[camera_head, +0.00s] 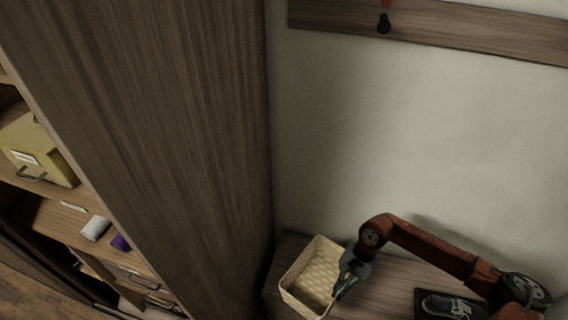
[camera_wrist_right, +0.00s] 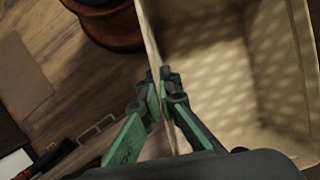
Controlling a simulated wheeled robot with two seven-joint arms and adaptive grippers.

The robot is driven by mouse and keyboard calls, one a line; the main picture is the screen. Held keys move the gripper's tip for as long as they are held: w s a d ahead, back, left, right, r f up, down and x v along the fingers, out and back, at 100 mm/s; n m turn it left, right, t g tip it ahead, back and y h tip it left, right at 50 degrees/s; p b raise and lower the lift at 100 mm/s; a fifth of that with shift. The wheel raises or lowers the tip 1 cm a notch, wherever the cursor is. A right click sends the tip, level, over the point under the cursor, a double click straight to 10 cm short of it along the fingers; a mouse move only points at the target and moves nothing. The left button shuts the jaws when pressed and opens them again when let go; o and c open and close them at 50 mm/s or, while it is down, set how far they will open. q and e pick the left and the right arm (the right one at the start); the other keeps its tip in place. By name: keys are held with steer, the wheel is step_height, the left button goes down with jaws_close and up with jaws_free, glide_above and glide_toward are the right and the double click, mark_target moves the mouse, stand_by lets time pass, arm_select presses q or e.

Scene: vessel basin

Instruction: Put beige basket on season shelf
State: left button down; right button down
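The beige basket (camera_head: 312,276) is an open, woven-looking box at the lower middle of the head view, empty as far as I see. In the right wrist view the basket (camera_wrist_right: 235,75) fills the right side. My right gripper (camera_head: 347,283) is at its right wall. In the wrist view the right gripper's green-padded fingers (camera_wrist_right: 160,84) close on the wall from both sides. A wooden shelving unit (camera_head: 45,213) stands at the left of the head view; I cannot tell which level is the season shelf. My left gripper is out of view.
A tall wooden side panel (camera_head: 165,130) stands between the shelves and the basket. A yellow box (camera_head: 38,150) sits on an upper shelf; small white and purple items (camera_head: 97,228) lie lower. A dark tray with a shoe (camera_head: 447,305) is right of the basket. A hook rail (camera_head: 440,28) is on the wall.

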steer(key=s+d+r+n+g+h, duration=0.1)
steer(key=d+r+n+h, duration=0.1)
steer(key=r+n, duration=0.5)
step_height(320, 180, up, 3)
steer(key=shift+d+r, duration=0.2)
steer(key=shift+d, duration=0.55)
